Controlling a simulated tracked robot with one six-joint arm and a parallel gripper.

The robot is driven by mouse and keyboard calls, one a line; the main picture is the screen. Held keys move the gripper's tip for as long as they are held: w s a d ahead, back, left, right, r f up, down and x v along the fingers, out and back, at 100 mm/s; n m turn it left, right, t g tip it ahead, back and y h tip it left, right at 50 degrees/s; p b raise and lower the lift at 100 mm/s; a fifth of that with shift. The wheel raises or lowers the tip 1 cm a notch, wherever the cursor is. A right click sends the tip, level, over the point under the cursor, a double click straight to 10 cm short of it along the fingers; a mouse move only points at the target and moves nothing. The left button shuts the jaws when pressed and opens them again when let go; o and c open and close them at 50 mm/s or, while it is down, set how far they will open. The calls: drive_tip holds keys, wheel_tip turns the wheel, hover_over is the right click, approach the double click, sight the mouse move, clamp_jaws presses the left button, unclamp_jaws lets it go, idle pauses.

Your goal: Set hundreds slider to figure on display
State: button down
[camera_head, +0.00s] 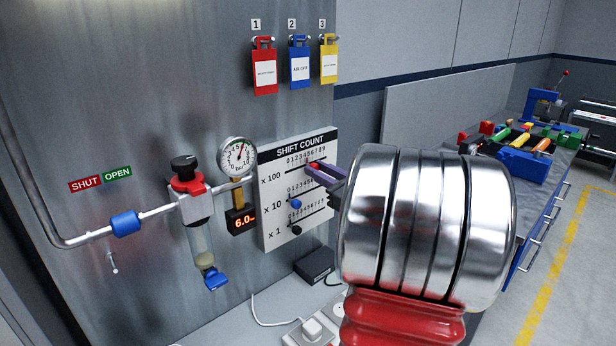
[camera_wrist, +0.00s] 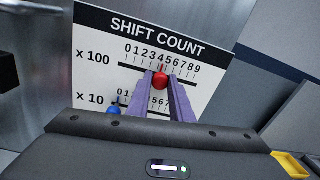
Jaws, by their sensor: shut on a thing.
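The white SHIFT COUNT panel (camera_head: 268,226) has three slider rows, x 100, x 10 and x 1. It also fills much of the wrist view (camera_wrist: 92,38). The hundreds slider is a red knob (camera_wrist: 160,80) in the top row. Its red pointer stands around the 4 or 5; the exact figure is hard to tell. My gripper (camera_wrist: 162,84), with purple fingers, is shut on this knob; it also shows in the head view (camera_head: 316,168). A small dark display (camera_head: 243,220) left of the panel shows orange figures reading about "6.0", with its right end unclear.
A blue x 10 knob (camera_head: 295,204) and a dark x 1 knob (camera_head: 295,229) sit below. A gauge (camera_head: 237,157) and valve pipework (camera_head: 190,190) stand left of the panel. Red, blue and yellow tags (camera_head: 300,68) hang above. A workbench (camera_head: 556,190) is at right.

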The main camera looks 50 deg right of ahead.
drive_tip(key=d, duration=0.3)
drive_tip(key=shift+s+d+r, duration=0.1)
drive_tip(key=shift+s+d, duration=0.1)
drive_tip(key=shift+d, duration=0.15)
drive_tip(key=c, duration=1.6)
unclamp_jaws()
drive_tip(key=s, duration=0.4)
drive_tip(key=s+a, duration=0.1)
drive_tip(key=s, duration=0.4)
drive_tip(key=s+a, duration=0.1)
drive_tip(key=s, duration=0.3)
drive_tip(key=shift+s+a, duration=0.1)
drive_tip(key=shift+s, duration=0.25)
